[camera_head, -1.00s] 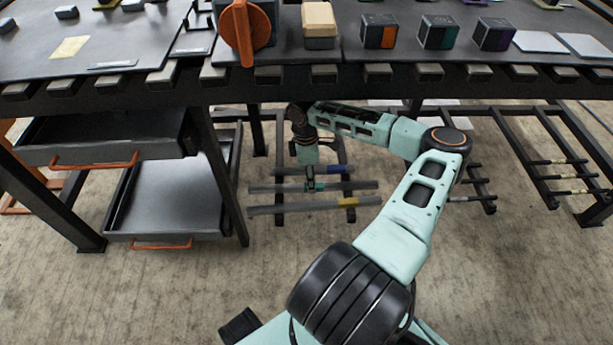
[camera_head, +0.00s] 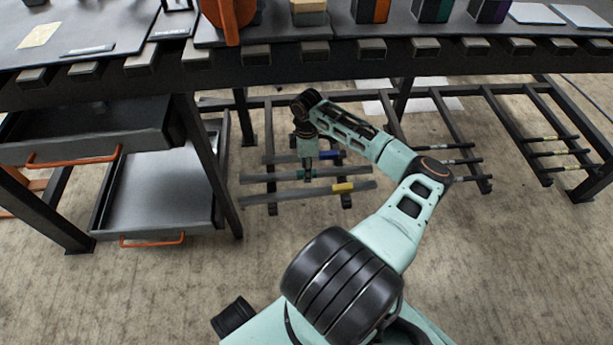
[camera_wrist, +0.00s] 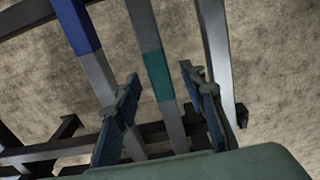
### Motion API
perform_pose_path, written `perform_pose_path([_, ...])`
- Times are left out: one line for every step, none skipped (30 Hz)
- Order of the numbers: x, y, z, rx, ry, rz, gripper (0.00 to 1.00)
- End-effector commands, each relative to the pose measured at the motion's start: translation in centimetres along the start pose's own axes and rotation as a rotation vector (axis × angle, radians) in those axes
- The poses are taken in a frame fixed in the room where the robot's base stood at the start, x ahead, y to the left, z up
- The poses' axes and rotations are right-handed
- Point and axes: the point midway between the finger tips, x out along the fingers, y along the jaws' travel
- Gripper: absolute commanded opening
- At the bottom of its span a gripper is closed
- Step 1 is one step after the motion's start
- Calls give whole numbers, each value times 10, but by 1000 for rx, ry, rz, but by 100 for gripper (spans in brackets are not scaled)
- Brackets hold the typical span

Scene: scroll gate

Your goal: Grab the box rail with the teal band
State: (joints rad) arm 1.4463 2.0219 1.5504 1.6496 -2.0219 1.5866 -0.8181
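Three grey box rails lie side by side on a low rack under the table. The middle rail (camera_head: 262,178) carries the teal band, which shows clearly in the wrist view (camera_wrist: 157,77). The neighbouring rails have a blue band (camera_head: 330,154) and a yellow band (camera_head: 343,187). My gripper (camera_head: 307,177) points down over the middle rail at its teal band and hides part of it. In the wrist view my gripper (camera_wrist: 160,75) is open, with one finger on each side of the teal-banded rail. I cannot tell whether the fingers reach down to its sides.
The table edge (camera_head: 300,62) runs above and behind my arm. Two drawers with orange handles (camera_head: 152,240) stand open at the left. More racks with thin rails (camera_head: 555,152) stand at the right. The floor in front is clear.

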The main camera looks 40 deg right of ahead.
Motion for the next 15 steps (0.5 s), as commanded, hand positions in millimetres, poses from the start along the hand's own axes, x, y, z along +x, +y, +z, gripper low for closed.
perform_pose_path([6, 0, -1, 1, 3, -1, 38])
perform_pose_path([8, 0, -1, 0, 2, -1, 38])
perform_pose_path([9, 0, 0, 1, 2, 0, 38])
perform_pose_path([10, 0, 0, 1, 1, 0, 38])
perform_pose_path([10, 0, 0, 1, 1, 0, 38])
perform_pose_path([11, 0, 0, 1, 0, 0, 38])
perform_pose_path([11, 0, 0, 0, 0, 0, 38])
perform_pose_path([11, 0, 0, 0, 0, 0, 38])
perform_pose_path([10, 0, 0, 0, 0, 0, 38])
perform_pose_path([10, 0, 0, 0, 0, 0, 38])
perform_pose_path([10, 0, 0, 0, 0, 0, 38])
perform_pose_path([10, 0, 0, 0, 0, 0, 38])
perform_pose_path([10, 0, 0, 0, 0, 0, 35])
perform_pose_path([10, 0, 0, 0, 0, 0, 32])
perform_pose_path([10, 0, 0, 0, 0, 0, 27])
